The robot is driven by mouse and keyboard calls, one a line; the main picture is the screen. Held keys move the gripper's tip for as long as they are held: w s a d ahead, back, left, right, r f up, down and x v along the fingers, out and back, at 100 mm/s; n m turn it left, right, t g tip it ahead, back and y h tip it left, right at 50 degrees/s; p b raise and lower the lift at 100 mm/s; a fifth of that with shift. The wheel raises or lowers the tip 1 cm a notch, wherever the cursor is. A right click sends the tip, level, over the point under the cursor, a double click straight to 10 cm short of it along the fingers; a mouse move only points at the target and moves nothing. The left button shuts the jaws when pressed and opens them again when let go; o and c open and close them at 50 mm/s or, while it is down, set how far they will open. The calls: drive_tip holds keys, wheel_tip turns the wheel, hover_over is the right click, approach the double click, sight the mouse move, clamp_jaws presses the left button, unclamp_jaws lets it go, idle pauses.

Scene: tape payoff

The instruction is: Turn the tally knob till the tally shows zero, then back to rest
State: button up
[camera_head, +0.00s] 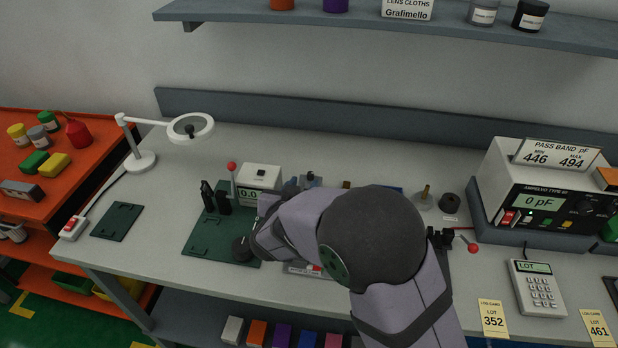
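A white box with a small display (260,186) stands at the back of the green plate. I take it to be the tally. Its display seems to read 0.0, but my arm is close to its right lower edge and part of the reading may be hidden. A small dark knob (261,173) shows on its top. My arm reaches across the bench from the lower right and ends beside a dark round part over the green plate. I cannot make out any fingers, so what my gripper holds or touches is hidden.
The green plate (199,240) carries black uprights (222,204), with a red-balled lever (232,167) behind. A white magnifier lamp (141,160) stands left. A meter reading 0 pF (538,202) and a keypad unit (538,288) stand right.

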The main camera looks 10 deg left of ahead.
sight(310, 174)
drive_tip(key=shift+p+x, duration=0.65)
drive_tip(key=shift+x, duration=3.05)
clamp_jaws()
